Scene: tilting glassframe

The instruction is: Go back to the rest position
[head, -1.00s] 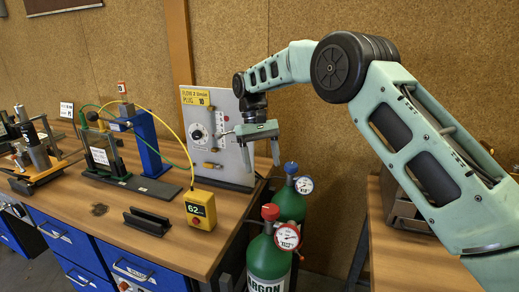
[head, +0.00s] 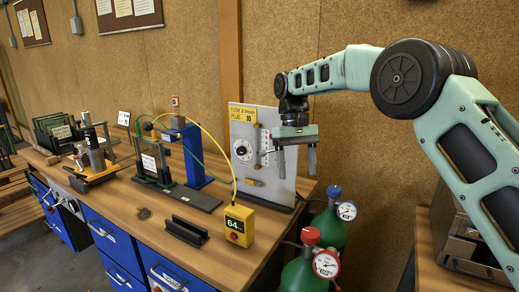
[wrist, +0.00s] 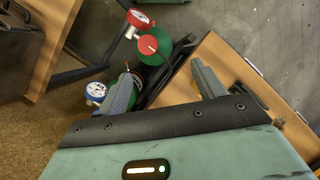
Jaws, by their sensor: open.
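My gripper (head: 296,158) is open and empty, with its fingers pointing down. In the head view it hangs in front of the grey upright panel (head: 246,172) with a yellow label and a dial. It hides part of the panel's right side. In the wrist view my gripper (wrist: 165,88) has its two fingers well apart with nothing between them but the background. The gas cylinders (wrist: 152,47) show beyond the fingers there.
A wooden bench (head: 128,205) carries a blue stand (head: 187,155), a yellow box reading 64 (head: 239,226), a dark channel block (head: 187,231) and a glass frame fixture (head: 152,165). Two green gas cylinders (head: 304,275) with gauges stand right of the bench. A second table (head: 440,277) is at right.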

